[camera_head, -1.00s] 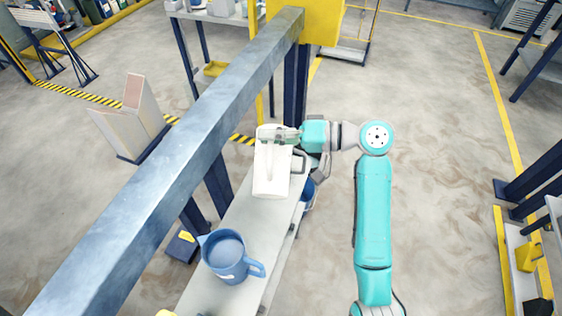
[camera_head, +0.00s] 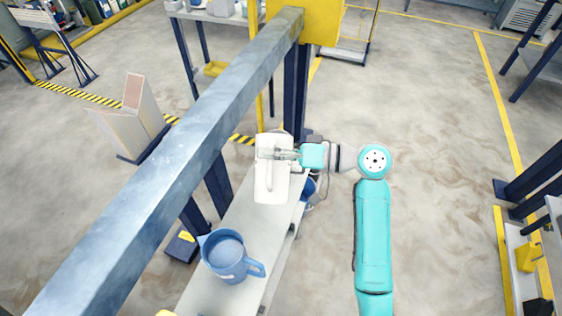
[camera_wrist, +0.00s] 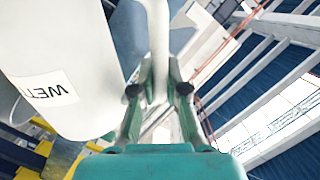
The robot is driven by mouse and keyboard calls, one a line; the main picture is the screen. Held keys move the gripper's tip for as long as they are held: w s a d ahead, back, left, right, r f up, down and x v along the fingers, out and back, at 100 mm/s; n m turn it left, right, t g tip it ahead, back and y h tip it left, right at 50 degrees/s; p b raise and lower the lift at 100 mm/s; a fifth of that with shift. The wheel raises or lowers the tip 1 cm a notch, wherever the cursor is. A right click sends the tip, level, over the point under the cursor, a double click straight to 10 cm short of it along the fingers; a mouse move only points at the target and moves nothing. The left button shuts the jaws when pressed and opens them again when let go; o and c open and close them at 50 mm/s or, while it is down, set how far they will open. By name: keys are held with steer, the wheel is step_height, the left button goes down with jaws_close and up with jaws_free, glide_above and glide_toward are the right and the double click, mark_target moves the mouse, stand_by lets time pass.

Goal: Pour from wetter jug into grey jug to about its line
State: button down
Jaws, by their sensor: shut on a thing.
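The wetter jug (camera_head: 264,190) is white and hangs over the bench in the head view. In the wrist view, its body (camera_wrist: 60,50) fills the left side, with a label partly reading "WETT" upside down. My gripper (camera_head: 285,154) is shut on its white handle, which stands between the fingers (camera_wrist: 160,78) in the wrist view. The jug looks tilted; its mouth and any stream are not visible. I cannot make out the grey jug, its level or its line; the white jug may hide it.
A blue jug (camera_head: 228,250) with liquid stands on the near part of the narrow grey bench (camera_head: 252,228). A thick blue-grey beam (camera_head: 170,165) crosses above, left of the bench. A yellow-topped post (camera_head: 303,25) stands behind.

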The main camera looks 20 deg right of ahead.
stand_by(0.3)
steer(key=shift+s+a+f+n+t, duration=0.25)
steer(key=shift+s+n, duration=0.2)
steer(key=shift+n, duration=0.35)
steer(key=shift+s+a+f+n+t, duration=0.1)
steer(key=shift+s+f+n, duration=0.3)
steer(key=shift+n, duration=0.4)
steer(key=shift+r, duration=0.15)
